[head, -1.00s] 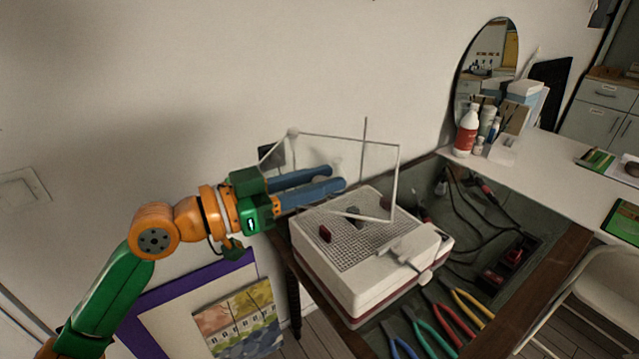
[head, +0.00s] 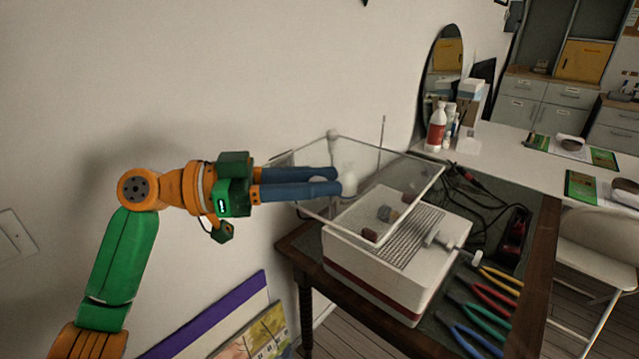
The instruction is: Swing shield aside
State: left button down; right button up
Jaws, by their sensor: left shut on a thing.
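The shield (head: 388,164) is a clear panel with thin pale edges, slanting above the white machine (head: 375,272). The machine has a grey grid top with small dark red and grey pieces (head: 386,214) on it, seen partly through the shield. My left gripper (head: 338,181) reaches in from the left with its two blue fingers at the shield's left side. They are close together and shut on the shield; the exact contact is hard to see. My right gripper is not in view.
The machine stands on a dark-topped wooden table (head: 548,215). Several coloured-handled pliers (head: 490,295) lie in front right of it, with cables (head: 465,190) behind. A white bottle with a red label (head: 436,128) stands farther back. A wall is close behind.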

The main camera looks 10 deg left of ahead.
pick_arm(q)
jog(key=shift+a, duration=0.1)
dwell(0.4)
jog(key=c, duration=0.6)
grip_release()
jog(key=b+v, duration=0.2)
jog(key=v, duration=0.5)
jog(key=shift+w, duration=0.1)
